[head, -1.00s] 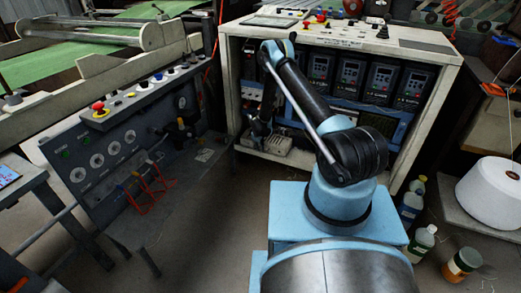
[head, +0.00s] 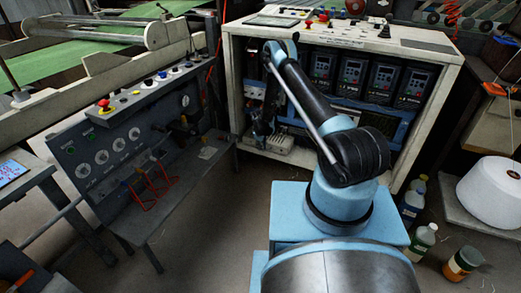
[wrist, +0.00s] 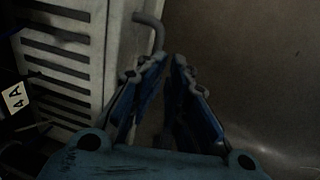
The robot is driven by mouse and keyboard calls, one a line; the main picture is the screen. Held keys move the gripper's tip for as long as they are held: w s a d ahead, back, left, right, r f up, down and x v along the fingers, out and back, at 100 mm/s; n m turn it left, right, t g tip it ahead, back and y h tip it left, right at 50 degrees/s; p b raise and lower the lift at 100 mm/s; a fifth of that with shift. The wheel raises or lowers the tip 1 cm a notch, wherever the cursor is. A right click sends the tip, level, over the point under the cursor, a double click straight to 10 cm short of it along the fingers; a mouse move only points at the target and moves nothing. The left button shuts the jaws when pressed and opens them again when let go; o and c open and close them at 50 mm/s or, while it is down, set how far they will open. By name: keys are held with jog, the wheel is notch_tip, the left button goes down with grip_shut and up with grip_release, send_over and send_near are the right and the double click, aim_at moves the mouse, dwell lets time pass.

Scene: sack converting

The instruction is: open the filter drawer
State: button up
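In the wrist view, a pale panel with dark horizontal slots (wrist: 62,62) stands at the upper left. It appears to be the filter drawer's front. A curved grey bar handle (wrist: 157,32) rises at its right edge. My gripper (wrist: 168,62) has two blue-padded fingers with a narrow gap between the tips and nothing seen in it. The handle lies just beyond the left fingertip, and I cannot tell whether they touch. In the head view, my gripper (head: 257,125) hangs low at the cabinet's left side, small and dark.
The white cabinet (head: 440,90) holds several drive units (head: 353,75). A grey control console (head: 110,150) with red wire holders stands to the left. Bottles (head: 421,240) and a white spool (head: 492,190) are at the right. Bare floor (head: 215,225) lies between console and cabinet.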

jog(key=s+r, duration=0.2)
jog(key=r, duration=0.8)
jog(key=s+a+r, duration=0.1)
jog(key=r, duration=1)
jog(key=shift+s, duration=0.4)
dwell(1.5)
jog(key=shift+a, duration=0.1)
dwell(0.3)
notch_tip(320, 180, up, 12)
jog(key=s, duration=0.2)
jog(key=shift+a+f, duration=0.25)
jog(key=shift+a, duration=0.1)
